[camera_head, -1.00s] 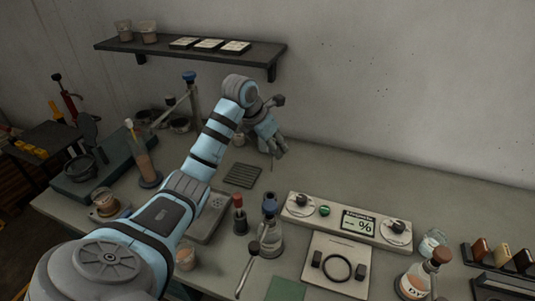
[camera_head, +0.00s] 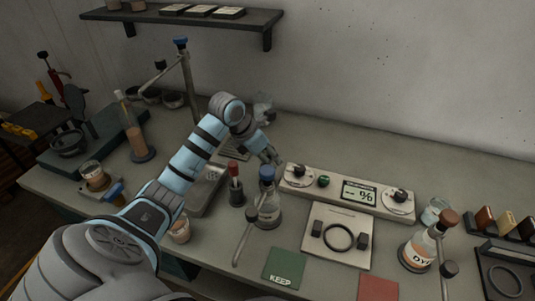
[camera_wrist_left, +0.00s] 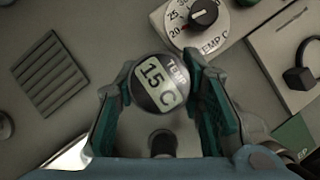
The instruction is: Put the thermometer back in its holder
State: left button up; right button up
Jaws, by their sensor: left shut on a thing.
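The thermometer (camera_wrist_left: 158,84) has a round head with a display reading 15 C. In the left wrist view it sits between the two fingers of my left gripper (camera_wrist_left: 160,95), which is shut on it. In the head view my left gripper (camera_head: 272,158) hangs above the bench, beside the left end of the control console (camera_head: 330,186); the thermometer is too small to make out there. A grey shape with a dark middle shows just below the head in the wrist view. I cannot tell which thing is the holder. My right gripper is not in view.
A blue-stoppered flask (camera_head: 268,213) and a red-topped dark pot (camera_head: 236,193) stand just in front of my left gripper. A ribbed pad (camera_wrist_left: 50,72) lies left of it. A white plate with a black ring (camera_head: 318,239) lies before the console. The bench behind the console is clear.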

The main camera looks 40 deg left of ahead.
pick_arm(q)
jog(key=shift+w+f, duration=0.1)
jog(key=o, duration=1.3)
jog(key=v, duration=1.2)
